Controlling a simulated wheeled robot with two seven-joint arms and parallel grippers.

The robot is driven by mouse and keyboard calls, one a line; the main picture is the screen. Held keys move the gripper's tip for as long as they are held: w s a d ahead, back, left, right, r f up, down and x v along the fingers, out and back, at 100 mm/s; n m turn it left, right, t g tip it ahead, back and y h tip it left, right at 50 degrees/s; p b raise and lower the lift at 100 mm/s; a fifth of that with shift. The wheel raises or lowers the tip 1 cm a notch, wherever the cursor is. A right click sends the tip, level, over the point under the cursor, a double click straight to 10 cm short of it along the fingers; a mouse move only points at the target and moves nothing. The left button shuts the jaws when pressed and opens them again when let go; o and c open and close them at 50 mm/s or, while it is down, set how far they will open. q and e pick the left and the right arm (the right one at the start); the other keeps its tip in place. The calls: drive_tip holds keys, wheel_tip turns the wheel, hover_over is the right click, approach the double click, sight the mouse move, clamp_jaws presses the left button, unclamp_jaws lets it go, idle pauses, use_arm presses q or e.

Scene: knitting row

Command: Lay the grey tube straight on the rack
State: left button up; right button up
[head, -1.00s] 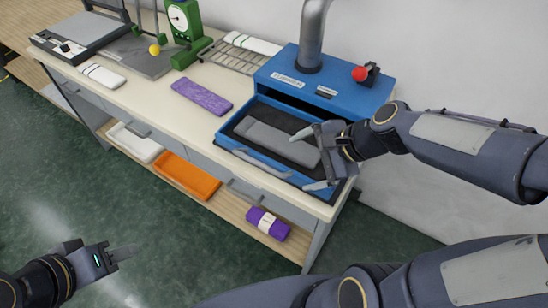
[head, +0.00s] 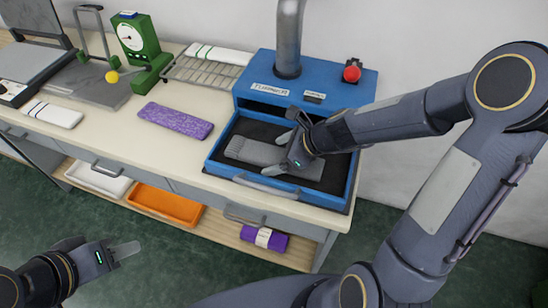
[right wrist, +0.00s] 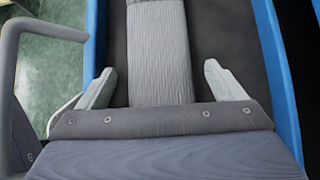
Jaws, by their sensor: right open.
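The grey tube (head: 262,151) is a flat ribbed knitted piece lying lengthwise in the dark tray of the blue machine (head: 215,162). My right gripper (head: 284,143) is open over the tube's right part, with one finger on either side of it. In the right wrist view the tube (right wrist: 158,50) runs between the two spread fingertips (right wrist: 160,72), with gaps on both sides. The wire rack (head: 200,73) stands on the counter left of the machine, and a white tube with green stripes (head: 222,56) lies along its back. My left gripper (head: 122,252) is away over the floor; its finger gap is unclear.
A purple tube (head: 176,120) and a white folded tube (head: 52,114) lie on the counter. A green dial gauge (head: 138,45) stands left of the rack. A red knob (head: 352,73) tops the machine. The shelf below holds an orange tray (head: 165,204) and a purple roll (head: 264,238).

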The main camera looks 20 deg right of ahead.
drive_tip(key=c, duration=1.1)
